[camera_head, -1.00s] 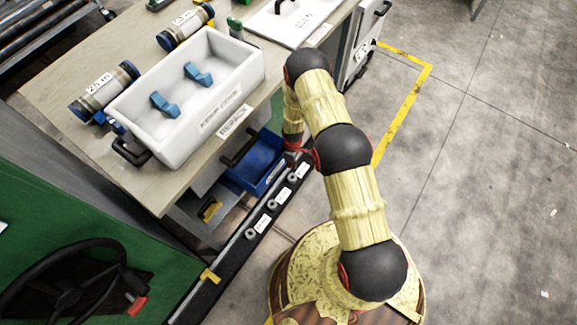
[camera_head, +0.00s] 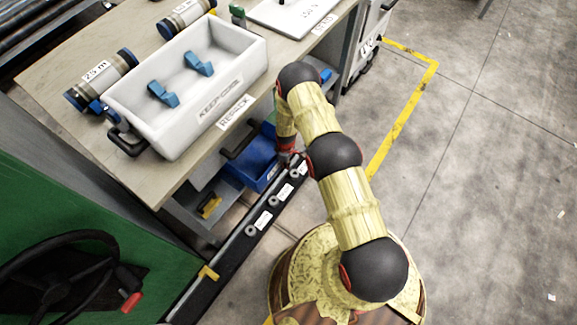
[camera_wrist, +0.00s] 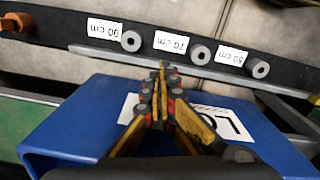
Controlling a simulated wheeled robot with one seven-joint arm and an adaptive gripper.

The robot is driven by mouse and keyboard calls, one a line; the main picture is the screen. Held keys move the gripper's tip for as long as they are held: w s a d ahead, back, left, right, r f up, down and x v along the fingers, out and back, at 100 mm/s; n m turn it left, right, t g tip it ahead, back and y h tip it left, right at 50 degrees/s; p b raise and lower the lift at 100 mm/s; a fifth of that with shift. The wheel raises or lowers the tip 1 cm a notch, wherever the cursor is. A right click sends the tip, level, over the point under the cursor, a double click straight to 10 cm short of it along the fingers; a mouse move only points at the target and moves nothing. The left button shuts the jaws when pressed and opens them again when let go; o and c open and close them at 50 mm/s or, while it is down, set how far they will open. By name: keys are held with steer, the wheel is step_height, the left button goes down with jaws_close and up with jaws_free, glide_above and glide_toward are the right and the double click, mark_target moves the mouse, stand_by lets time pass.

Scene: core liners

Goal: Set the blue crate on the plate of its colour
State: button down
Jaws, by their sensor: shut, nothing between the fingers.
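The blue crate (camera_head: 262,160) sits low under the table's overhang, partly hidden by the tabletop, its handle and my arm. In the wrist view a blue crate wall (camera_wrist: 75,125) with a white lettered label spreads across the lower half. My gripper (camera_wrist: 162,72) is shut and empty, its fingers overlapping the label in that view. I cannot tell whether they touch the crate. In the head view my gripper end (camera_head: 287,155) is beside the crate's right side, mostly hidden by my arm. I can make out no blue plate.
A white bin (camera_head: 190,95) holding two blue pieces stands on the table (camera_head: 125,170). Labelled cylinders (camera_head: 100,80) lie behind it. A dark rail (camera_head: 240,245) with length labels runs along the floor side. A steering wheel (camera_head: 60,275) is at lower left. Open floor (camera_head: 490,170) lies right.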

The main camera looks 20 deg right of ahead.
mark_target(279, 162)
steer(key=w+a+b, duration=0.1)
steer(key=w+a, duration=0.1)
steer(key=a, duration=0.1)
steer(key=shift+w+b, duration=0.2)
steer(key=shift+b, duration=0.2)
steer(key=shift+s+d, duration=0.1)
steer(key=shift+d, duration=0.05)
